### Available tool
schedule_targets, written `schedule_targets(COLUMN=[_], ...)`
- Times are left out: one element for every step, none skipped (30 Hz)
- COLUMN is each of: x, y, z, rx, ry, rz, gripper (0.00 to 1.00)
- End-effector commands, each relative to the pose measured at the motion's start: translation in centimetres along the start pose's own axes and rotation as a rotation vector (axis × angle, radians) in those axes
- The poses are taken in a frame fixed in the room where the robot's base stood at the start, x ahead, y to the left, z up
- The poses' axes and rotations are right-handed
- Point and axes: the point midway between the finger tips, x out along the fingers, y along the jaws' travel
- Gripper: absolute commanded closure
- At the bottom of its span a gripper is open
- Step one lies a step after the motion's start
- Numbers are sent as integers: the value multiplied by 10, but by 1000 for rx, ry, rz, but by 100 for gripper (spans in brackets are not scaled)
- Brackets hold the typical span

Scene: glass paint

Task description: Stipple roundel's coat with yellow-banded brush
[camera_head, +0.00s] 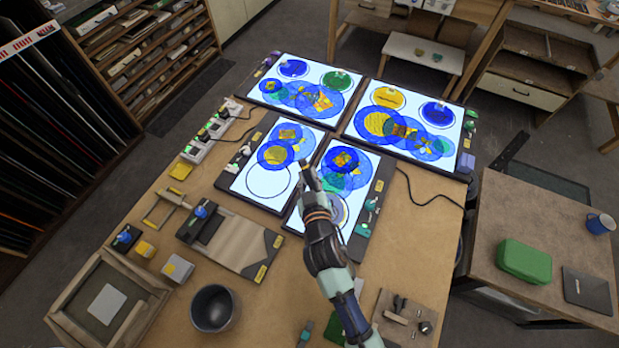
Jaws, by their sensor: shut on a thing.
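My gripper (313,187) is above the two near light panels and is shut on a slim brush (305,169) with a dark and yellowish part showing. Its band and bristle tip are too small to read clearly. The near right panel (356,218) carries a pale roundel (338,210) with a dark rim, partly hidden behind my gripper. The near left panel (240,187) has a round outline (268,181) with a pale inside. I cannot tell whether the brush touches any glass.
Two further lit panels (452,148) with blue, yellow and green discs lie behind. A dark bowl (213,308), a wooden frame (66,295) and a grey-brown board (232,241) are on the near left table. A black cable (425,204) runs at right. Bare tabletop (415,255) shows near right.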

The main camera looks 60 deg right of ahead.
Motion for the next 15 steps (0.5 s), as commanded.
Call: schedule_targets(x=[4,6,7,9,10,7,0,-6,-12,-16,-20,-25,-29,-25,-22], y=[-5,-7,-9,-11,-13,-12,-9,-8,-7,-6,-5,-4,-3,4,10], z=[17,23,29,35,40,40,36,36,38,40,42,42,44,41,41], rx=[-1,-1,-1,-1,-1,-1,-1,-1,-1,0,0,0,0,0,1], ry=[-1,-1,-1,-1,-1,-1,-2,-2,-2,-2,-3,-2,-3,-4,-5], rz=[0,0,0,0,0,0,0,0,0,0,-1,0,0,2,2], gripper=[100,100,100,100,100,100,100,100,100,100,100,100,100,100,100])
